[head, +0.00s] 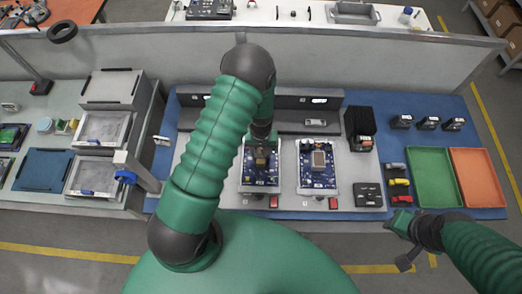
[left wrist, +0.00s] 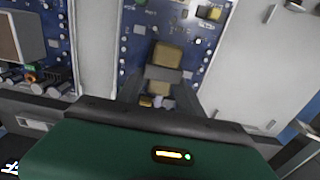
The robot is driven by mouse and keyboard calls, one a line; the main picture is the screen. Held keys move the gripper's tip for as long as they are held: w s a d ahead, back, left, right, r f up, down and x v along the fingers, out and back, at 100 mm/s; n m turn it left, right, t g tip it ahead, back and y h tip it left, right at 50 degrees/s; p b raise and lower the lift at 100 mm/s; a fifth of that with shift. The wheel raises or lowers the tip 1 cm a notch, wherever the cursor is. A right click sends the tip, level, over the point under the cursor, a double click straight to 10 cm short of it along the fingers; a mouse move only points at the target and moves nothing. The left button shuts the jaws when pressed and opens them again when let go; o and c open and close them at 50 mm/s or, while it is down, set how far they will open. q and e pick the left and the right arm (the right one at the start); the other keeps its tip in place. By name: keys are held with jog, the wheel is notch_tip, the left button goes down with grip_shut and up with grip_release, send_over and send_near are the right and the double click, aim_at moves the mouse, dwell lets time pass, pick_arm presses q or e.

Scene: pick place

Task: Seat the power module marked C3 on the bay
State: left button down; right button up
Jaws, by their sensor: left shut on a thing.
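My left gripper (head: 262,146) is over the left blue circuit board (head: 261,184), its fingers pointing down at it. In the left wrist view its fingers (left wrist: 163,92) are shut on a small tan block with a grey band (left wrist: 167,56), which I take for the power module. The block is over or on the board; I cannot tell whether it touches. No C3 mark is readable. The bay is not clearly distinguishable under the gripper. My right gripper (head: 400,226) is by the front edge of the bench, away from the boards; its jaws are too small to read.
A second blue board (head: 318,183) with a large grey-tan block stands to the right. Several dark labelled boxes (head: 428,123) stand at the back right. A green tray (head: 433,188) and an orange tray (head: 474,168) lie far right. A black ribbed holder (head: 358,117) stands right of the boards.

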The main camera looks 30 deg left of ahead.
pick_arm(q)
jog(key=shift+f+b, duration=0.4)
jog(key=shift+f, duration=0.05)
dwell(0.3)
dwell(0.3)
jog(key=c, duration=0.7)
grip_release()
jog(key=c, duration=0.3)
jog(key=shift+c, duration=0.2)
notch_tip(320, 180, up, 7)
jog(key=p, duration=0.5)
jog(key=shift+p, duration=0.3)
jog(key=shift+s, duration=0.1)
